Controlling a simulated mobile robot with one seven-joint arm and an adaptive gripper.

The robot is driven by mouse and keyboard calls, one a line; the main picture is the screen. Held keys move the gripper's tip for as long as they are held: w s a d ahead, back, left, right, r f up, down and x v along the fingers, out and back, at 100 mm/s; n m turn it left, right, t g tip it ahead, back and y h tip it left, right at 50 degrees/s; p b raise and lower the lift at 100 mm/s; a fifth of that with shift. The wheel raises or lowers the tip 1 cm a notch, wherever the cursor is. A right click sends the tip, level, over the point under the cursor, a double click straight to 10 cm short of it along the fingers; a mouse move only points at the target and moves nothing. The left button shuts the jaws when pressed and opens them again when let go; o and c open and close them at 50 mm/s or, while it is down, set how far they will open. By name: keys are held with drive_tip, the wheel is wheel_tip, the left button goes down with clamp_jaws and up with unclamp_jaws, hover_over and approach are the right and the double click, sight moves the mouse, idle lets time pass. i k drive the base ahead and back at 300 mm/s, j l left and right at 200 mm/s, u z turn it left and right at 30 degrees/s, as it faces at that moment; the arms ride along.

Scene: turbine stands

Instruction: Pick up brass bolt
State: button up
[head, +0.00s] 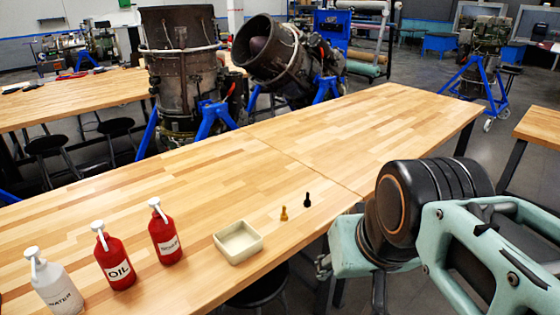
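The brass bolt (284,214) is a small gold-coloured piece standing upright on the wooden table (215,185), near its front edge. A similar black bolt (307,200) stands just to its right and a little farther back. My arm fills the lower right of the head view, to the right of both bolts and apart from them. A small grey part (323,266) at the arm's left edge may belong to my gripper. Its fingers cannot be made out clearly, and much of that area is hidden behind the arm links.
A shallow cream tray (259,250) sits left of the brass bolt. Two red bottles (117,262) (165,237) and a white bottle (56,288) stand farther left. Turbines (183,75) (285,60) on blue stands are behind the table. The table's far right part is clear.

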sight(284, 216)
drive_tip(key=i+l+u, duration=0.3)
drive_tip(key=i, duration=0.3)
drive_tip(key=i+l+u, duration=0.3)
drive_tip(key=i+l, duration=0.15)
drive_tip(key=i, duration=0.15)
drive_tip(key=l, duration=0.25)
drive_tip(key=k+l+u, duration=0.15)
drive_tip(key=i+j+z, duration=0.15)
drive_tip(key=j, duration=0.25)
